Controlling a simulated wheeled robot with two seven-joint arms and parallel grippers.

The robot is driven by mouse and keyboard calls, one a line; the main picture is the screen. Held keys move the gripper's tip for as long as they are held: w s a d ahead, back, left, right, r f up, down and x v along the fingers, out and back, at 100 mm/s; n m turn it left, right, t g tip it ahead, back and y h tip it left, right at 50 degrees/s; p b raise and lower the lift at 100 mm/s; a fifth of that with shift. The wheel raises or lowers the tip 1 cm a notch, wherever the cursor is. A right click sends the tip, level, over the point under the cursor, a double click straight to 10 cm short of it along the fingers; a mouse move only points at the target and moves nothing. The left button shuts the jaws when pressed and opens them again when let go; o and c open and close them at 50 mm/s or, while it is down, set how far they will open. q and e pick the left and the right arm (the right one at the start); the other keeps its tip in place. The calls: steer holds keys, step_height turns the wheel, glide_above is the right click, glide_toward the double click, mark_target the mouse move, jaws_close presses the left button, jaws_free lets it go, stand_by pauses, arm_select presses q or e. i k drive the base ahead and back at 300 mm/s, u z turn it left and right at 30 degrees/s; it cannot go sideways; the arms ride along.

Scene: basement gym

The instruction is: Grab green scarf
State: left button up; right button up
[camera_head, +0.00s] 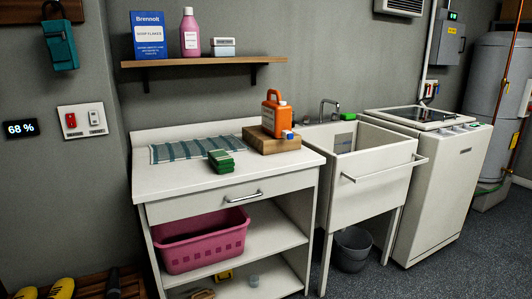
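A small green block-like bundle (221,161), with layers like folded cloth, lies on the white counter top (175,180) near its middle. It is the thing that best fits the green scarf, but it is too small to be sure. A striped teal and pale cloth (185,150) lies flat just behind it. A dark teal item (60,45) hangs on the wall at the upper left; I cannot tell what it is. Neither of my grippers is in view.
An orange jug (276,112) stands on a wooden block (265,143) right of the green bundle. A wall shelf (200,62) hangs above. A pink basket (202,240) sits under the counter. A white sink (375,165) stands to the right. The counter's front left is clear.

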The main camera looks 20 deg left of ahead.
mark_target(223, 163)
steer(key=u, duration=0.15)
steer(key=i, duration=0.95)
steer(key=u, duration=0.5)
